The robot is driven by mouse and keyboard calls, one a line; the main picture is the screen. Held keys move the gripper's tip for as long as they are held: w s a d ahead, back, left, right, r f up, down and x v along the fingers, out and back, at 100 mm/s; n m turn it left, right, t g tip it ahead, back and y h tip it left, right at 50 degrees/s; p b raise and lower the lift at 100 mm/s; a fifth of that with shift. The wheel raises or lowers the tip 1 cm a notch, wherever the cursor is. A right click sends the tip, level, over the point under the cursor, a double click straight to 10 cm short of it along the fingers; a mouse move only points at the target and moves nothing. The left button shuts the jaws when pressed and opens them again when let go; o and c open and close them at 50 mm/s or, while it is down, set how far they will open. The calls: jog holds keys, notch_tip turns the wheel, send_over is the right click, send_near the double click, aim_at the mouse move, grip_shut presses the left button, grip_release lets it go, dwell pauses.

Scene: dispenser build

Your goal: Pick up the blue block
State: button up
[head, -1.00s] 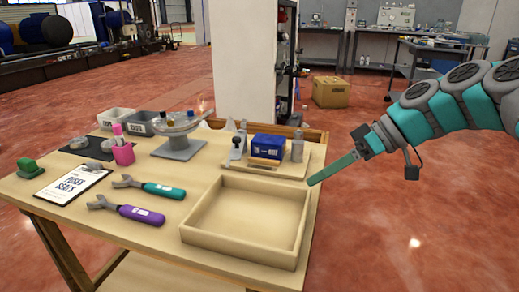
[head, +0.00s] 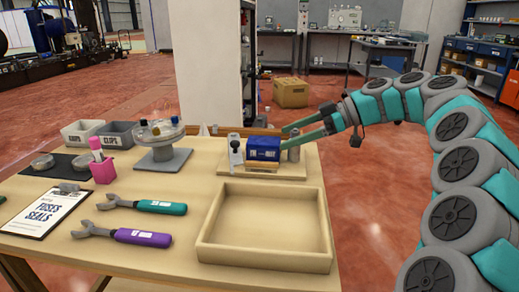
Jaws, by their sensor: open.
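The blue block (head: 263,149) sits on a small wooden base on the wooden board (head: 235,169) at the back right of the table. It has a white label on its front. My gripper (head: 284,138) comes in from the right, just behind and to the right of the block. Its two long green fingers are apart and hold nothing. I cannot tell whether a finger touches the block.
A grey cylinder (head: 294,152) stands right of the block, and a grey upright part (head: 235,153) stands left of it. A shallow wooden tray (head: 264,259) lies in front.

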aim_at(274, 141)
jog(key=x, duration=0.5)
jog(key=shift+s+a+r+p, duration=0.1)
jog(key=shift+s+a+p, duration=0.05)
jog(key=shift+p, duration=0.25)
jog(key=shift+a+f, duration=0.2)
jog(key=shift+a, duration=0.2)
jog(key=shift+c, duration=0.2)
grip_shut()
